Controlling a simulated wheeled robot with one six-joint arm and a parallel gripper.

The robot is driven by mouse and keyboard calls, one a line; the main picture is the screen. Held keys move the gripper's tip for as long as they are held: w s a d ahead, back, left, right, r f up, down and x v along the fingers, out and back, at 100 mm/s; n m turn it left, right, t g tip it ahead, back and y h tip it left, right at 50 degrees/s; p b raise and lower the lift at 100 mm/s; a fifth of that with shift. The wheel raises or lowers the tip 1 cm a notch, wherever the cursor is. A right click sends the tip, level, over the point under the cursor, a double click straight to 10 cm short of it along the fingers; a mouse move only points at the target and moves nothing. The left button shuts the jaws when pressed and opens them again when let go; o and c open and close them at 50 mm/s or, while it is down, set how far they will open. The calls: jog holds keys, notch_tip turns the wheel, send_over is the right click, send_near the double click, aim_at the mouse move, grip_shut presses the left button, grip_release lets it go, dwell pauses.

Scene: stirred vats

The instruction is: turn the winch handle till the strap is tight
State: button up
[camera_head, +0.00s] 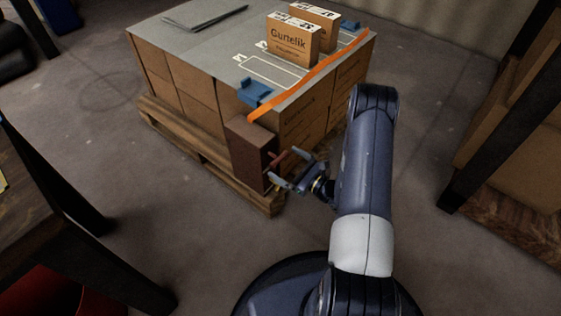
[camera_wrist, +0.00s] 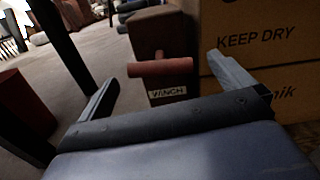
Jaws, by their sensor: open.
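The winch (camera_head: 250,153) is a brown box at the near corner of the pallet load. In the wrist view its label reads WINCH and the winch box (camera_wrist: 154,35) stands upright. Its reddish handle (camera_wrist: 160,68) sticks out toward me, roughly level; it also shows in the head view (camera_head: 281,160). The orange strap (camera_head: 315,75) runs across the top of the load and down to the winch. Whether it is slack I cannot tell. My gripper (camera_head: 292,170) is open in front of the winch. In the wrist view the handle lies between the two fingers, apart from both.
Cartons (camera_head: 312,120) stand on a wooden pallet (camera_head: 205,150) under a grey sheet (camera_head: 190,42). Two small boxes (camera_head: 292,40) stand on top. A dark table (camera_head: 60,230) is at left, a rack post (camera_head: 497,110) at right.

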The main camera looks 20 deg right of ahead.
aim_at(280, 159)
jog(key=shift+b+x, duration=0.3)
jog(key=shift+x, duration=1.3)
jog(key=c, duration=0.8)
